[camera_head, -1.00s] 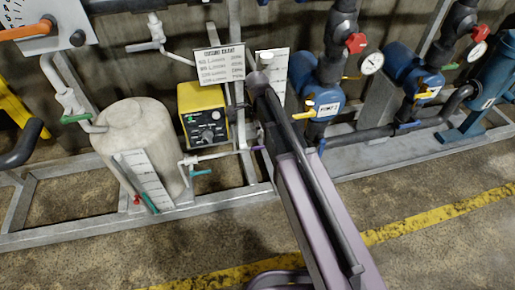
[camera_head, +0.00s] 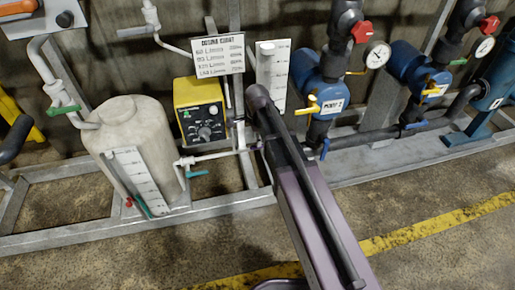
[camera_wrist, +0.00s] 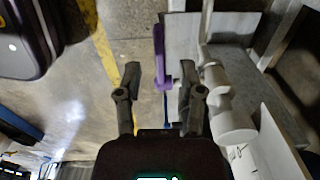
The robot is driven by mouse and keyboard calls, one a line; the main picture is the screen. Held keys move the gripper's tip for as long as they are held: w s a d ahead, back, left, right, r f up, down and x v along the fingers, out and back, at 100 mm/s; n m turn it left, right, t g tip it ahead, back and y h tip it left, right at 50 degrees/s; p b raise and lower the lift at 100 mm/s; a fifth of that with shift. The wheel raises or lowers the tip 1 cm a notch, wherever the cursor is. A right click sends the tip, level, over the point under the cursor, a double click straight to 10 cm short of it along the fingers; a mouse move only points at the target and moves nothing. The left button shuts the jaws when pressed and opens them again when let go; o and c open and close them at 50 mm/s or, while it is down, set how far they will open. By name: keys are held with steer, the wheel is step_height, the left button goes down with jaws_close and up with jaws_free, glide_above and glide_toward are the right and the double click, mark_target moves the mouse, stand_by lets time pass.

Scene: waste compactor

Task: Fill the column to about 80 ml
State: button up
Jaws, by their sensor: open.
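The column with its white graduated scale (camera_head: 273,75) stands upright behind my arm in the head view. I cannot read its level. A purple valve lever (camera_wrist: 159,55) shows in the wrist view, attached beside a pale valve and pipe (camera_wrist: 216,90). My gripper (camera_wrist: 160,70) is open, with a dark finger on either side of the lever's line; I cannot tell whether either touches it. A white marked plate (camera_wrist: 280,145) is at lower right there. In the head view my arm hides the gripper, and only a bit of purple (camera_head: 257,146) shows beside it.
A pale tank (camera_head: 130,135) with a scale and a yellow dosing pump (camera_head: 202,112) stand left of my arm. A dosing chart (camera_head: 217,55) hangs above. Blue pumps (camera_head: 320,85) and pipes fill the right. The floor in front is open, with a yellow line (camera_head: 440,221).

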steer(key=shift+f+b, duration=1.4)
steer(key=shift+f, duration=0.3)
jaws_close()
